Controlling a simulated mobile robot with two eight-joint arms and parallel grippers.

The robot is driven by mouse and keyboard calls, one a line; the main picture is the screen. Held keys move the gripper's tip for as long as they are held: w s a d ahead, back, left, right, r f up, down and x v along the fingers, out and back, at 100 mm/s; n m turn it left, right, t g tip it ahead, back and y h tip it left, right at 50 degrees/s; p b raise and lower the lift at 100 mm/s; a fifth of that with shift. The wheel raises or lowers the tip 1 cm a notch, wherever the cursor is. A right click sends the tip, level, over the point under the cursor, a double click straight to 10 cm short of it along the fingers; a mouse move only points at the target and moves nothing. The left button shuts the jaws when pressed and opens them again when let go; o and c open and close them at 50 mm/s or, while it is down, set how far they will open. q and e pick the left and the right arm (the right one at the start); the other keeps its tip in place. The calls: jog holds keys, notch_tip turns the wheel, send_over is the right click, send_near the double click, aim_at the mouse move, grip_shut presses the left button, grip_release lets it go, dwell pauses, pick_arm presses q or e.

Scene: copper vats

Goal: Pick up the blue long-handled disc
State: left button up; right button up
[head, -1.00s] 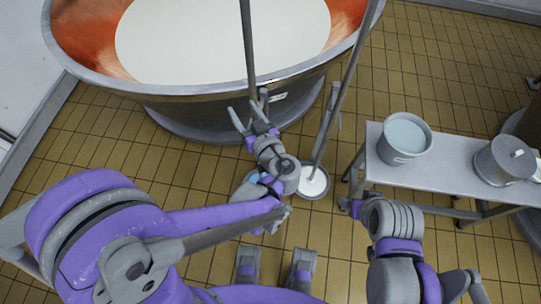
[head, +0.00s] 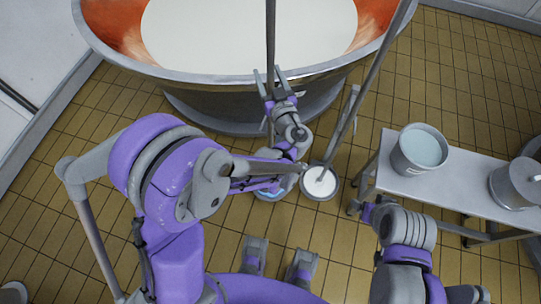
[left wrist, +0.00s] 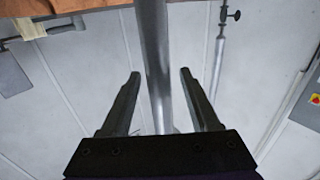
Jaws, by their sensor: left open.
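The blue disc (head: 268,194) lies on the floor in the head view, mostly hidden under my left arm. A grey upright pole (head: 270,30), which appears to be its long handle, rises in front of the vat. My left gripper (head: 268,73) is open, with one finger on each side of the pole. In the left wrist view the pole (left wrist: 153,50) stands between the open fingers (left wrist: 160,74), with gaps showing on both sides. My right gripper (head: 361,209) is low beside the bench; its fingers are too small to read.
A white disc (head: 320,181) with a long leaning handle (head: 364,75) stands just right of the blue disc. The copper vat (head: 190,85) of white liquid is ahead. At right, a bench (head: 440,188) carries a bucket (head: 417,160) and a lidded pot (head: 512,185). Tiled floor is free at left.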

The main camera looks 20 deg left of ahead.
pick_arm(q)
jog(key=shift+w+a, duration=0.3)
jog(key=shift+w, duration=0.25)
grip_shut()
dwell(1.0)
